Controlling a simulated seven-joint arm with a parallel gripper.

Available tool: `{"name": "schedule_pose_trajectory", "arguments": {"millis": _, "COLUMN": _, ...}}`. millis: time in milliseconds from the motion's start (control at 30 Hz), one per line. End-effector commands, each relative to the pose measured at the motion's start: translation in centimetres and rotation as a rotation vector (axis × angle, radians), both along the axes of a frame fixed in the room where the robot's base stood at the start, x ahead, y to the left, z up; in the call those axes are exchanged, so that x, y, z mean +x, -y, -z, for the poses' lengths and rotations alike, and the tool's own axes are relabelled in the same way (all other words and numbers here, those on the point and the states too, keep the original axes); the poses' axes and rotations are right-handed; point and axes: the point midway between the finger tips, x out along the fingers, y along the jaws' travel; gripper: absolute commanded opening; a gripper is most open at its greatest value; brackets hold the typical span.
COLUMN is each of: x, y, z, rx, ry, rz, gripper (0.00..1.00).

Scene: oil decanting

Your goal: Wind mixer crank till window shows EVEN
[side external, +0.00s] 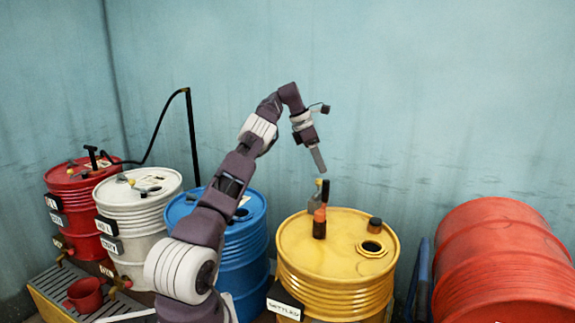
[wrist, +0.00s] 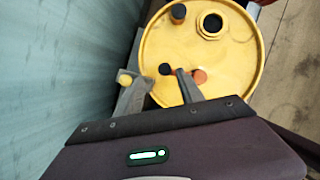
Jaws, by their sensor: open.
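The yellow drum (side external: 350,283) stands front centre, and its top fills the upper wrist view (wrist: 235,55). The mixer crank appears to be the upright part on its lid, with a black grip (side external: 325,191) above an orange piece (side external: 319,224). In the wrist view a black round end (wrist: 165,69) shows between my finger lines, with an orange-red piece (wrist: 200,77) beside the right finger. A white plate (side external: 284,308) on the drum's front seems to read SETTLED. My gripper (side external: 319,165) is open and empty, above the grip and apart from it; it also shows in the wrist view (wrist: 160,77).
The lid has an open hole (side external: 372,246) and a dark cap (side external: 375,225). Blue (side external: 250,262), white (side external: 140,213) and red (side external: 75,188) drums stand left; a red drum (side external: 500,262) lies right.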

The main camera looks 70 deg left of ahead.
Motion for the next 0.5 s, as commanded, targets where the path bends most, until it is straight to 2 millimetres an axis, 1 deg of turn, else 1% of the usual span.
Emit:
{"name": "schedule_pose_trajectory", "arguments": {"millis": 100, "x": -1.3, "y": -0.4, "z": -0.2, "rx": -0.004, "ry": 0.004, "rz": -0.005, "gripper": 0.45}}
{"name": "schedule_pose_trajectory", "arguments": {"millis": 200, "x": -2.4, "y": -0.1, "z": 0.0, "rx": -0.005, "ry": -0.003, "rz": 0.013, "gripper": 0.45}}
{"name": "schedule_pose_trajectory", "arguments": {"millis": 400, "x": -7.5, "y": -1.7, "z": 0.1, "rx": -0.004, "ry": -0.005, "rz": 0.01, "gripper": 0.45}}
{"name": "schedule_pose_trajectory", "arguments": {"millis": 500, "x": -9.3, "y": -2.3, "z": 0.1, "rx": -0.002, "ry": -0.006, "rz": 0.011, "gripper": 0.45}}
